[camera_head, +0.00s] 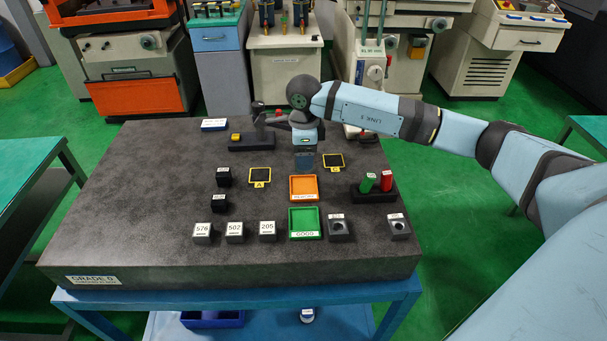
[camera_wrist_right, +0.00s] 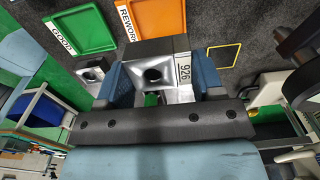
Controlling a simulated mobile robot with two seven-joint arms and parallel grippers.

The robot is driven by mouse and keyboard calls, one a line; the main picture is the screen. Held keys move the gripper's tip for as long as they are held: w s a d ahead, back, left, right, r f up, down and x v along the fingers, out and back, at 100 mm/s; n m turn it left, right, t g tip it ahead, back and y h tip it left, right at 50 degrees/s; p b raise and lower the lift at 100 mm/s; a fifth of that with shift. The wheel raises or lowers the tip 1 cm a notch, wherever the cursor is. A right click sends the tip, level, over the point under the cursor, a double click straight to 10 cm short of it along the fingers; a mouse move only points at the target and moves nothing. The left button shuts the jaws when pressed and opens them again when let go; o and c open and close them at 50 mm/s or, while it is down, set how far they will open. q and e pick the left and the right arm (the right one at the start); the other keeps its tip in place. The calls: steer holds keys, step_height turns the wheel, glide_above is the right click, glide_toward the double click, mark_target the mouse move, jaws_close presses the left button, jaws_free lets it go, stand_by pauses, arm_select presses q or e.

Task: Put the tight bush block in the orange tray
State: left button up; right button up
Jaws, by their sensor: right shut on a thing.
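My right gripper (camera_head: 305,161) is above the granite plate, just behind the orange tray (camera_head: 303,184), fingers pointing down. In the right wrist view the gripper (camera_wrist_right: 160,76) is shut on a grey block (camera_wrist_right: 158,48) with a round dark hole and a label reading 926. The orange tray, marked REWORK, also shows in the right wrist view (camera_wrist_right: 158,16), beyond the held block, and looks empty. In the head view the held block is mostly hidden by the fingers. Whether it is the tight one cannot be seen. My left gripper is not in view.
The green GOOD tray (camera_head: 304,222) lies in front of the orange one. Two holed blocks (camera_head: 340,230) (camera_head: 399,228) stand to its right. Labelled grey blocks (camera_head: 235,232) stand left. A black holder (camera_head: 374,193) carries green and red gauges. The plate's left side is clear.

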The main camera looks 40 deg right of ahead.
mark_target(304, 186)
step_height(304, 186, down, 8)
steer(key=shift+r+p, duration=0.1)
steer(key=shift+p, duration=0.35)
steer(key=shift+f, duration=0.2)
steer(key=o, duration=1.3)
steer(key=shift+c, duration=0.2)
steer(key=shift+r, duration=0.2)
step_height(304, 186, up, 12)
steer(key=shift+f+b, duration=0.1)
steer(key=shift+b, duration=0.95)
